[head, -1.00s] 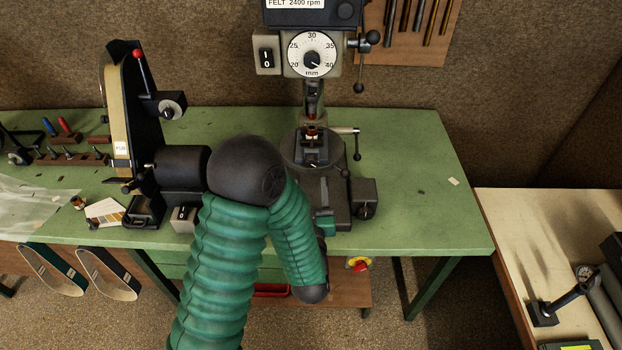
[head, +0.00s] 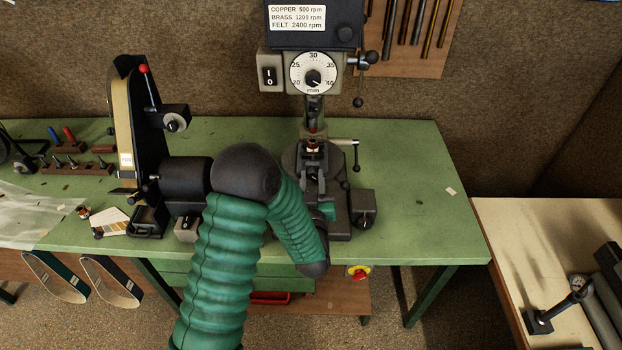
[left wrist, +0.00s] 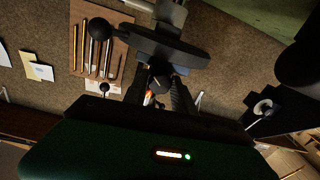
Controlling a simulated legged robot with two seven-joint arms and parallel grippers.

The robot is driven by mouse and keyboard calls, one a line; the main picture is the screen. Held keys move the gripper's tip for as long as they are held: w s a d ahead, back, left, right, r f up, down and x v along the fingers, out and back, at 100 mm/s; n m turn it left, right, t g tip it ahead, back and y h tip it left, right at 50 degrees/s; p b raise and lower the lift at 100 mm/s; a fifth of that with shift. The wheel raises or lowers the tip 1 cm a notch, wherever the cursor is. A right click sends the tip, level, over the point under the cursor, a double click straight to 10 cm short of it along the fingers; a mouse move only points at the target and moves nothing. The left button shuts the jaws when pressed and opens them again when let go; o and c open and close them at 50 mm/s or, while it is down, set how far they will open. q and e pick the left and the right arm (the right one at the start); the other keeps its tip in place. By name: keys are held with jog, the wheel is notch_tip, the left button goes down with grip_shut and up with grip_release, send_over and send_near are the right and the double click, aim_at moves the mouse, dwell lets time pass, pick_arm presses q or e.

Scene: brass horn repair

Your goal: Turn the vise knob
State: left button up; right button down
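The small dark vise (head: 312,147) sits on the round table of the drill press, with a copper-coloured part above it. My left arm bends over the bench front, and its gripper (head: 314,178) points away from me at the near side of the vise. In the left wrist view, the two dark fingers (left wrist: 160,95) stand apart, with a dark rounded shape and an orange glint between their tips. I cannot tell whether they touch the vise knob. The knob is not clear in the head view, where the gripper covers the vise's front. My right gripper is out of view.
The drill press head (head: 313,72) hangs just above the vise, with ball-ended levers (head: 358,102) at its right. A belt sander (head: 140,130) stands left of my arm. A switch box (head: 364,207) is right of the press base.

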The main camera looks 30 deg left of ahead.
pick_arm(q)
grip_shut()
jog(key=shift+d+f+b, duration=0.1)
jog(key=shift+f+b, duration=0.1)
jog(key=shift+b, duration=0.3)
jog(key=shift+a+r+m, duration=0.15)
jog(key=shift+a+m, duration=0.05)
jog(key=shift+m, duration=0.1)
jog(key=o, duration=0.9)
grip_release()
jog(key=shift+s+d, duration=0.1)
jog(key=shift+d, duration=0.05)
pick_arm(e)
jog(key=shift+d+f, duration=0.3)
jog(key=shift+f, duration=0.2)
